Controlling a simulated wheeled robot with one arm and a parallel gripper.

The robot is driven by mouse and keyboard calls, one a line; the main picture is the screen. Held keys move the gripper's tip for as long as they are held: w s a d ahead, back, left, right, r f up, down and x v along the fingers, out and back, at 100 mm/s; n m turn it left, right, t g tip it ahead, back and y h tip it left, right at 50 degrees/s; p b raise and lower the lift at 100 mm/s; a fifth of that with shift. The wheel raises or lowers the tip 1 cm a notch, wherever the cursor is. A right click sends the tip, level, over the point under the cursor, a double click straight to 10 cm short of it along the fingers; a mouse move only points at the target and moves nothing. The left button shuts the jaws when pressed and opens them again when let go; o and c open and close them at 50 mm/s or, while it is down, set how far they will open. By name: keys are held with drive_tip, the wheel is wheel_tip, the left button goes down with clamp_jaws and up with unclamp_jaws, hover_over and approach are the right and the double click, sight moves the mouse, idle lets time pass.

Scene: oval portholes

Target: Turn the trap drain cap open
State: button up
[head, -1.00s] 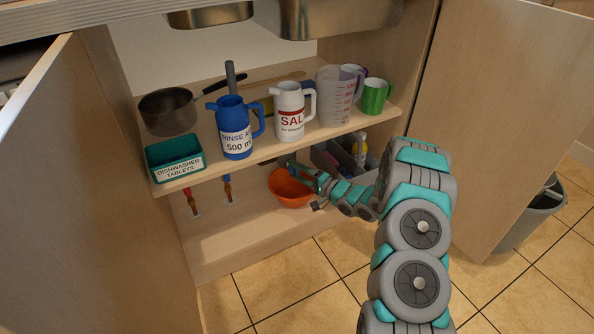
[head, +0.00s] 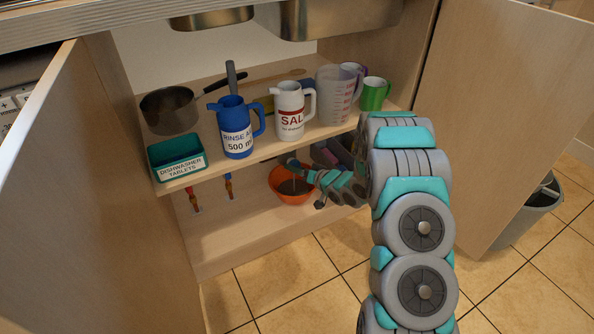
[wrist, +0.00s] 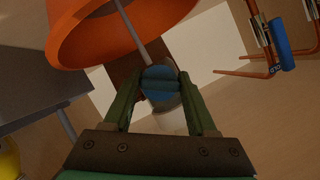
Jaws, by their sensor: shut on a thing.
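The blue trap drain cap (wrist: 160,80) is between the two green fingers of my gripper (wrist: 162,84) in the wrist view. The gripper is shut on it. A pale cylindrical part of the trap (wrist: 170,118) shows beside the cap, partly hidden by the fingers. A thin grey streak like a water stream (wrist: 132,34) runs between the cap and the orange bowl (wrist: 80,45). In the head view the bowl (head: 292,199) stands on the cabinet floor with something dark inside. My gripper (head: 291,163) is just above it, under the shelf, and the cap is hidden there.
The shelf above holds a blue jug (head: 236,127), a white salt jug (head: 290,110), a measuring jug (head: 337,95) and a teal tub (head: 177,157). A grey box (wrist: 45,95) is beside the gripper.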

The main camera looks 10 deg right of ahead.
drive_tip(key=n+h+b, duration=0.2)
drive_tip(key=n+b, duration=0.1)
drive_tip(key=shift+f+h+b, duration=0.25)
drive_tip(key=shift+h+b, duration=0.05)
drive_tip(key=shift+r+n+t+h+b, duration=0.15)
drive_tip(key=shift+n+t+h+b, duration=0.2)
drive_tip(key=shift+n+b, duration=0.25)
drive_tip(key=shift+r, duration=0.1)
drive_tip(key=o, duration=1.3)
drive_tip(key=shift+p+v, duration=0.45)
drive_tip(key=shift+v, duration=3.45)
